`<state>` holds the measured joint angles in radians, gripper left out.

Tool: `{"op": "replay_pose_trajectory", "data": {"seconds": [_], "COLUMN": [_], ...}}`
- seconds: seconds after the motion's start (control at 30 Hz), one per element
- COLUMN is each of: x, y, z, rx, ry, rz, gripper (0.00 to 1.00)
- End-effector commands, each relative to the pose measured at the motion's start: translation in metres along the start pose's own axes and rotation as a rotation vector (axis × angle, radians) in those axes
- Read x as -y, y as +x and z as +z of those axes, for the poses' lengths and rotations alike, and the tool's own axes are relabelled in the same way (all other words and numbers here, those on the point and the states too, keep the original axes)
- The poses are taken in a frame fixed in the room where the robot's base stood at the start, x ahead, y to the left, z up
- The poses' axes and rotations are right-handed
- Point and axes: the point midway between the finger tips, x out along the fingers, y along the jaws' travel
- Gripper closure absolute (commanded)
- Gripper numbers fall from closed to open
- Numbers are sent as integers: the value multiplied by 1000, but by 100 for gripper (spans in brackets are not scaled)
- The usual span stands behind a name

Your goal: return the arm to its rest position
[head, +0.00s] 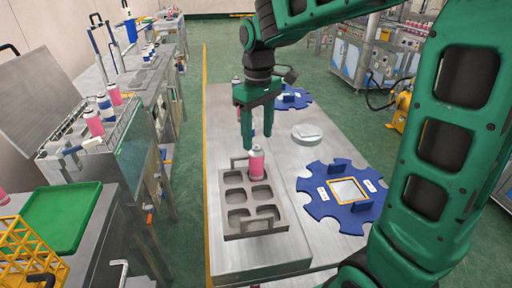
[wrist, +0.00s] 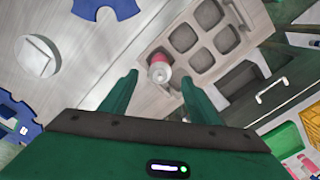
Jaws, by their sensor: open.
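My gripper (head: 257,127) hangs from my green arm above the grey table in the head view, with its fingers apart and nothing between them. A pink can with a white top (head: 256,163) stands upright in a back right compartment of a grey tray (head: 229,229), just below my fingertips. In the wrist view the same can (wrist: 159,70) shows beyond and between the two fingers of my gripper (wrist: 160,82). The tray's other compartments look empty in the wrist view. I cannot tell the exact gap between fingertips and can.
A blue notched plate (head: 315,206) with a yellow-framed square lies right of the tray. Another blue plate (head: 291,98) and a round metal disc (head: 306,133) lie farther back. Left stand a bench with pink cans (head: 95,123) and a green tray (head: 60,215).

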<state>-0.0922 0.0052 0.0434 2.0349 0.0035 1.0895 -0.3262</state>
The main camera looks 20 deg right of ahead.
Motion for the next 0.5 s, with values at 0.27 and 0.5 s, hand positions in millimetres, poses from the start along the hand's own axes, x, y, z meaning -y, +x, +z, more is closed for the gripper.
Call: {"op": "replay_pose_trajectory", "data": {"seconds": [0.27, 0.5], "x": [0, 0], "y": [-29, -31], "z": [-1, 0], "rx": [-1, 1], "ry": [0, 0], "rz": [0, 0], "gripper": [44, 44]}}
